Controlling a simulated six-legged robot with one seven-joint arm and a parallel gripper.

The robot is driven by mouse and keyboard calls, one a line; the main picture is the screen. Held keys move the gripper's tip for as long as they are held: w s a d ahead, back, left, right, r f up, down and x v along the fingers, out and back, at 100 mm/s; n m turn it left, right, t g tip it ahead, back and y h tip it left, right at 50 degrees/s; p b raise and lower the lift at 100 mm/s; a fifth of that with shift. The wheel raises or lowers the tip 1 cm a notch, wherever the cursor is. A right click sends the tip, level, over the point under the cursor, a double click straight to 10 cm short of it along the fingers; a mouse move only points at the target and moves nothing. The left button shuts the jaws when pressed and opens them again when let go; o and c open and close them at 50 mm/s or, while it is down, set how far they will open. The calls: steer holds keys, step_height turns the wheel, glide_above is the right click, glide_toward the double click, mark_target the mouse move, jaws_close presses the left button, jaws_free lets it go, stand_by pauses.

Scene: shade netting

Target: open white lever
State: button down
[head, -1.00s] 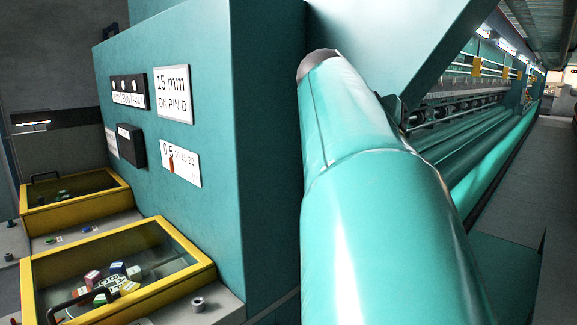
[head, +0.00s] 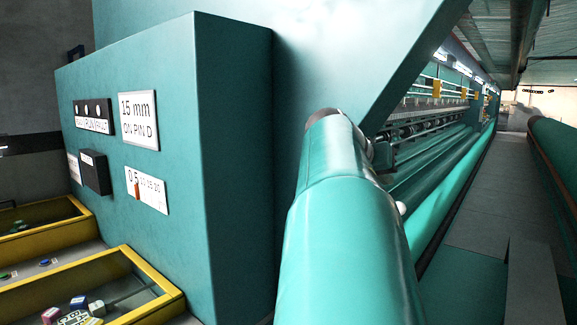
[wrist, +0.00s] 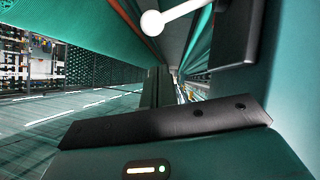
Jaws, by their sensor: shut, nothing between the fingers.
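The white lever shows in the wrist view as a thin white rod with a round white knob (wrist: 152,22), near the top centre. Its other end meets a dark block (wrist: 237,38) on a teal panel at the right. In the head view a small white knob (head: 401,208) shows just right of the large teal cylinder, with the rest hidden. My gripper (wrist: 158,72) shows in the wrist view as narrow dark fingers, shut and empty. They are below the knob in the picture, apart from it. The head view does not show the fingers.
A teal machine cabinet (head: 225,150) with white signs stands at the left. Yellow-edged trays (head: 150,277) holding small coloured blocks lie below it. Long green rollers (head: 445,205) run back along the machine. A grey walkway (head: 460,225) lies open at the right.

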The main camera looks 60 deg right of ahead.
mark_target(401, 209)
steer(key=f, duration=0.1)
steer(key=s+f, duration=0.1)
steer(key=d+f, duration=0.1)
steer(key=f, duration=0.1)
steer(key=shift+s, duration=0.25)
steer(key=shift+s+f, duration=0.1)
steer(key=shift+s+a+f+m+t, duration=0.1)
steer(key=shift+s+f+m+t, duration=0.8)
steer(key=shift+s+f+t, duration=0.15)
step_height(401, 209, down, 9)
steer(key=s+m+t+h, duration=0.1)
steer(key=m+t, duration=0.3)
steer(key=t, duration=0.1)
steer(key=shift+s, duration=0.35)
steer(key=shift+a, duration=0.1)
